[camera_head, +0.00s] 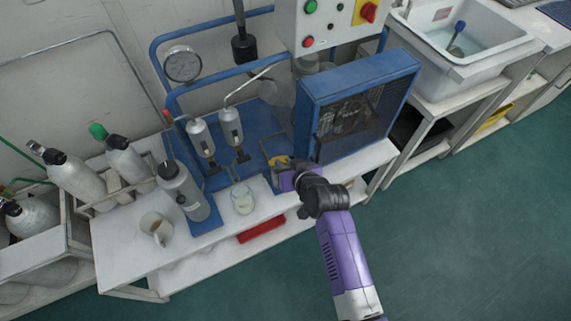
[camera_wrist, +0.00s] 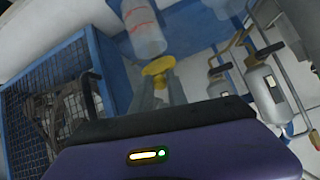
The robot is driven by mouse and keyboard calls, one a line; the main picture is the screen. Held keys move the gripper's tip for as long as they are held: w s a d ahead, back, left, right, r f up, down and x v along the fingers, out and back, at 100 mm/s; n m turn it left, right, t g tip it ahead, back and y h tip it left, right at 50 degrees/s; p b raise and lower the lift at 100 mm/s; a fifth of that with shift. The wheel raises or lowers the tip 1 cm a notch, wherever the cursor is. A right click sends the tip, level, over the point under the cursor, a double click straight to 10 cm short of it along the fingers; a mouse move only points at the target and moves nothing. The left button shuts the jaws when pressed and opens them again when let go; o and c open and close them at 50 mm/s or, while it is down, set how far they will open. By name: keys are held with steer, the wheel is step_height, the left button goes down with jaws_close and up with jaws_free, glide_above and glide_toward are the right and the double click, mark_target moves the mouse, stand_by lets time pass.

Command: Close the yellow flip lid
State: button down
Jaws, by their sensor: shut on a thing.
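The yellow flip lid (camera_head: 279,160) is at the front of the blue compressor frame, left of the caged unit. It also shows in the wrist view (camera_wrist: 158,65), at the tips of the grey fingers and just below a clear cylinder. My gripper (camera_wrist: 160,82) is shut on the yellow lid. In the head view my purple wrist and gripper (camera_head: 284,172) reach it from the lower right and hide part of it. I cannot tell the lid's exact angle.
The blue caged unit (camera_head: 362,103) stands close on the right of my gripper. Two grey filter bottles (camera_head: 231,126) with pipes stand to the left. A glass dish (camera_head: 243,198) and a beaker (camera_head: 156,227) sit on the white bench (camera_head: 122,262). The floor in front is clear.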

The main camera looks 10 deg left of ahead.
steer(key=shift+w+a+r, duration=0.1)
steer(key=shift+w+r, duration=0.05)
steer(key=shift+r, duration=0.15)
steer(key=c, duration=1.4)
jaws_free()
steer(key=shift+c, duration=0.2)
steer(key=shift+f, duration=0.1)
steer(key=v, duration=0.8)
steer(key=shift+p, duration=0.3)
steer(key=shift+f, duration=0.1)
